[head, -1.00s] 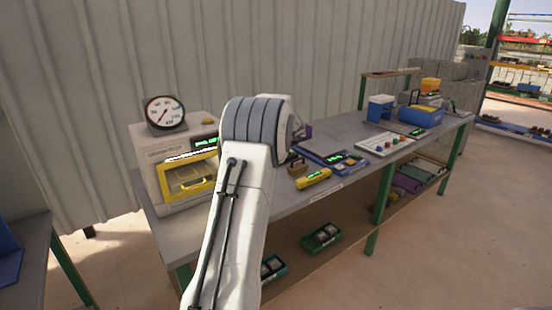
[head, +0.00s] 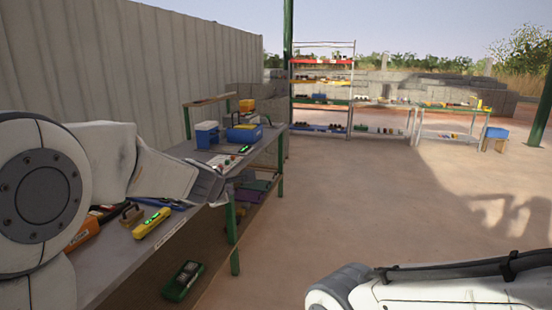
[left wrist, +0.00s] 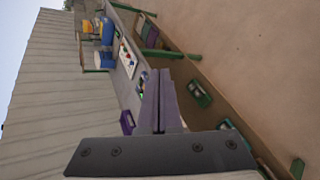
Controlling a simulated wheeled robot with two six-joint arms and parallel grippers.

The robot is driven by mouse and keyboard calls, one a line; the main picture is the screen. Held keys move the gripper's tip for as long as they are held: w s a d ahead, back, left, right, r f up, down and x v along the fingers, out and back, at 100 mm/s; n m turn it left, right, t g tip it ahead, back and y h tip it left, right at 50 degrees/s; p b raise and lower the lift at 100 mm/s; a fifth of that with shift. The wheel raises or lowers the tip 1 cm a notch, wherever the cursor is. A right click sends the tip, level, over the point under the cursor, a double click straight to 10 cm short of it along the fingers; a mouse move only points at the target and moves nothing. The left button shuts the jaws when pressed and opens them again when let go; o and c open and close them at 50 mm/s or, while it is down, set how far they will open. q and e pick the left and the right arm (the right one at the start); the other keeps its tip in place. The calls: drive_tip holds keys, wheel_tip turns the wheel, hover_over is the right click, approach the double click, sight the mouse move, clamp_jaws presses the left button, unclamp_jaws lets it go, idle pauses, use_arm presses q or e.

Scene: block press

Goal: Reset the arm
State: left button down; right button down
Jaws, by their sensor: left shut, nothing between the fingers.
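My left arm comes in from the left of the head view, and its left gripper (head: 215,183) reaches out over the workbench (head: 112,262), pointing right. In the left wrist view the two purple-grey fingers of this gripper (left wrist: 160,82) lie together, shut with nothing between them. The gripper is apart from the items on the bench. Part of my right arm shows at the lower right of the head view, bent and white. Its gripper is out of view.
A yellow meter (head: 151,223) lies near the bench's front edge. Blue containers (head: 243,133) stand at its far end. A green device (head: 183,281) sits on the lower shelf. A storage rack (head: 320,128) stands farther back. The floor to the right is open.

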use_arm(q)
drive_tip(key=s+d+f+m+g+h, duration=0.2)
drive_tip(key=s+d+f+m+g, duration=0.1)
drive_tip(key=s+d+m, duration=0.6)
drive_tip(key=s+d+f+m+g+h, duration=0.35)
drive_tip(key=s+d+m, duration=0.3)
drive_tip(key=s, duration=0.55)
drive_tip(key=s+a+f+m+g+y, duration=0.2)
drive_tip(key=s+m, duration=0.4)
drive_tip(key=s, duration=0.4)
drive_tip(key=s+a+f+m+g+y, duration=0.3)
drive_tip(key=s+a+f+m, duration=0.2)
drive_tip(key=s+m, duration=0.2)
drive_tip(key=s, duration=0.2)
drive_tip(key=shift+s+a, duration=0.35)
drive_tip(key=shift+a, duration=0.05)
drive_tip(key=shift+y, duration=0.25)
